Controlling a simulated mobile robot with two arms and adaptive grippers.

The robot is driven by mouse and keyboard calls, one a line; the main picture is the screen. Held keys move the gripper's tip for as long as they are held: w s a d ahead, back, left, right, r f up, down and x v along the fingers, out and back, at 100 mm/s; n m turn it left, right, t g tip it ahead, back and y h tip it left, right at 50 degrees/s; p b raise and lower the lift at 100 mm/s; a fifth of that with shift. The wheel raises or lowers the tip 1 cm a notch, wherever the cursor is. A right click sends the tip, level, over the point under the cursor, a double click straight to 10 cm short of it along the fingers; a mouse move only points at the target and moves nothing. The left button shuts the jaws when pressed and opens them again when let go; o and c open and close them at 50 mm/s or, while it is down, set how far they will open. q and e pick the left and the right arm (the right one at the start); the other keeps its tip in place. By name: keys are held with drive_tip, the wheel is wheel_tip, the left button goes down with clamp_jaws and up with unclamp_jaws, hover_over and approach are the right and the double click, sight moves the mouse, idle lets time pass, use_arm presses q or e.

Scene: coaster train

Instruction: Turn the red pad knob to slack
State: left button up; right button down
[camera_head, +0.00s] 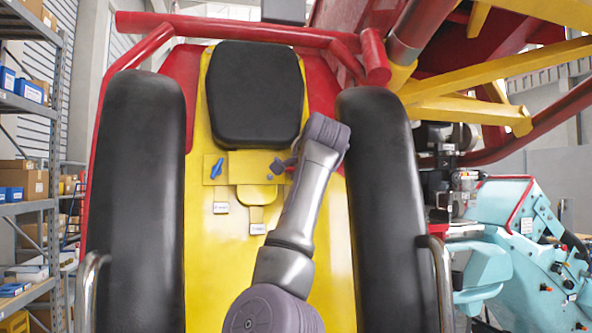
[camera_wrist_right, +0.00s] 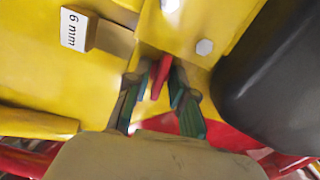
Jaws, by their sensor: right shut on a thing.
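The red knob (camera_wrist_right: 160,77) shows in the right wrist view as a narrow red piece between the two finger pads. My right gripper (camera_wrist_right: 162,84) is shut on it, with a green-edged finger on each side. In the head view my right gripper (camera_head: 281,168) is at the right part of the yellow plate (camera_head: 237,166), below the black pad (camera_head: 254,97). There the wrist and fingers hide the red knob, and its turn position is hard to read. My left gripper is not in view.
A blue knob (camera_head: 217,169) sits on the left of the plate. White labels (camera_head: 221,208) (camera_head: 258,228) are below. A "6 mm" tag (camera_wrist_right: 75,28) shows in the wrist view. Black side bolsters (camera_head: 136,200) (camera_head: 382,210) flank the yellow seat back. Shelves (camera_head: 30,205) stand at left.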

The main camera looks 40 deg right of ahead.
drive_tip(key=n, duration=0.6)
drive_tip(key=shift+d+f+b, duration=0.1)
drive_tip(key=shift+f+b, duration=0.05)
drive_tip(key=shift+b, duration=0.15)
drive_tip(key=n, duration=0.6)
drive_tip(key=shift+b, duration=0.35)
drive_tip(key=shift+n, duration=0.3)
drive_tip(key=c, duration=1.3)
unclamp_jaws()
drive_tip(key=shift+c, duration=0.2)
drive_tip(key=shift+o, duration=0.4)
drive_tip(key=shift+s, duration=0.1)
